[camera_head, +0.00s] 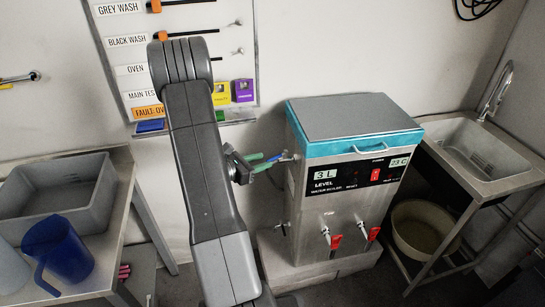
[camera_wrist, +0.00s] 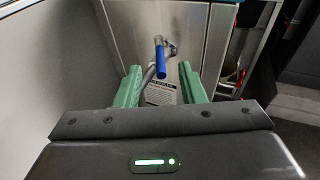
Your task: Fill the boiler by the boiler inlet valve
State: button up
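The boiler (camera_head: 310,205) is a steel box with a blue rim and grey lid. Its front display reads 3 L, and a second one appears to read 23 C. The inlet valve (camera_wrist: 160,57) has a blue handle and sits on a pipe at the boiler's side in the wrist view. The handle hangs roughly downward in that picture. My gripper (camera_head: 270,161) is beside the boiler's left side in the head view. In the wrist view its green fingers (camera_wrist: 160,72) are apart, with the blue handle showing between and beyond them. I cannot tell whether either finger touches it.
Two red-handled taps (camera_head: 334,241) are on the boiler's front. A sink (camera_head: 478,148) with a bucket (camera_head: 424,229) beneath stands right. A table with a grey bin (camera_head: 70,205) and blue jug (camera_head: 62,256) stands left. A labelled panel (camera_head: 205,60) hangs behind my arm.

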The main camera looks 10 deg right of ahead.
aim_at(279, 155)
jog(key=x, duration=0.6)
jog(key=shift+a+p, duration=0.1)
jog(key=shift+p, duration=0.2)
grip_shut()
jog(key=shift+w+a+m+g+h, duration=0.1)
jog(key=shift+w+m+g+h, duration=0.25)
jog(key=shift+m+g, duration=0.6)
jog(key=shift+w+a+m+g+h, duration=0.15)
jog(key=shift+w+m+g+h, duration=0.15)
jog(key=shift+m+g, duration=0.65)
jog(key=shift+n+g, duration=0.3)
